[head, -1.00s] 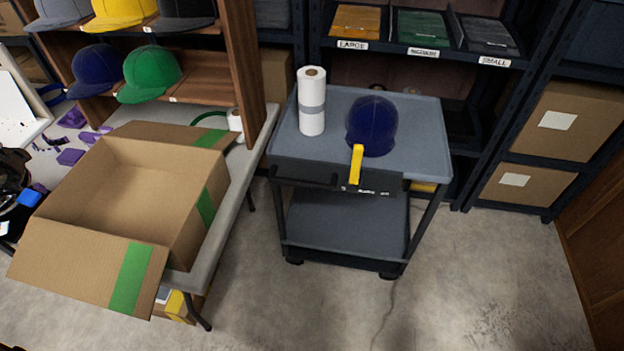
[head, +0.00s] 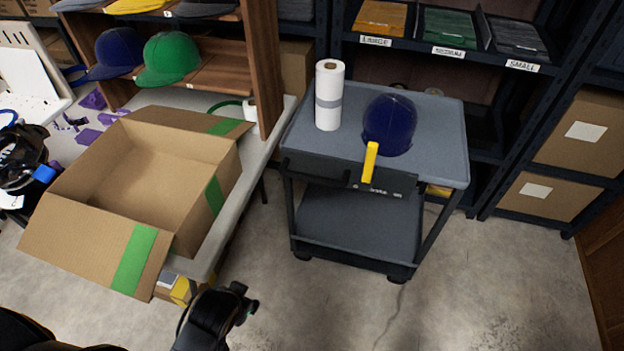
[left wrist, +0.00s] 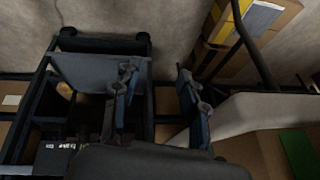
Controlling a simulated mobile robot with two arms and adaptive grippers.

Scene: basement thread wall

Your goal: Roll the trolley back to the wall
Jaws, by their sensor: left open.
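The grey trolley (head: 440,140) stands in front of the dark shelving in the head view, with a flat top and a lower shelf. A dark handle bar and a yellow lever (head: 370,163) show at its near side. A white roll (head: 329,95) and a dark blue cap (head: 389,125) are on its top. My left gripper (head: 246,299) is low in the head view, in front of and left of the trolley, apart from it. In the left wrist view its two fingers (left wrist: 158,97) are spread and empty, with the trolley (left wrist: 80,70) beyond. My right gripper is not in view.
An open cardboard box (head: 150,170) sits on the table (head: 210,250) at the left, its flap overhanging the near edge. Dark shelving (head: 510,160) with cartons stands behind and right of the trolley. The concrete floor (head: 480,290) in front and to the right is clear.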

